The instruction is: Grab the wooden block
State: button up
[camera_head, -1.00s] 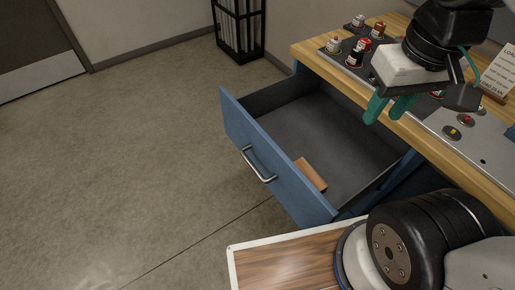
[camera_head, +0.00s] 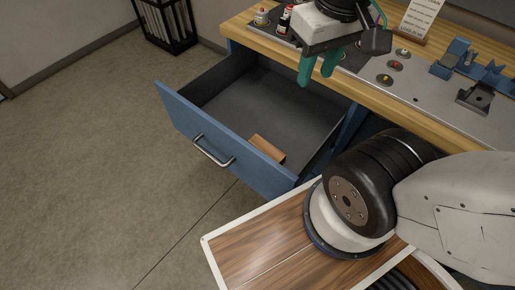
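The wooden block (camera_head: 267,148) is a small orange-brown piece lying in the open drawer (camera_head: 245,105), against the inside of its front panel near the right end. The drawer has blue outer faces and a dark grey floor. My gripper (camera_head: 317,80) has two green fingers pointing down, with a visible gap between them. It is open and empty, above the drawer's back right part near the bench edge. It is apart from the block, which lies lower and to the left.
The wooden-topped bench (camera_head: 386,92) carries bottles (camera_head: 283,20), buttons (camera_head: 395,65), a sign (camera_head: 421,18) and blue fixtures (camera_head: 458,52). The drawer's metal handle (camera_head: 213,152) faces the open floor at left. A dark rack (camera_head: 166,22) stands at the back.

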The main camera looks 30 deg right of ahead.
aim_at(259, 143)
jog(key=z, duration=0.05)
jog(key=k, duration=0.5)
jog(key=u, duration=1.4)
jog(key=i, duration=3.1)
jog(key=z, duration=4.2)
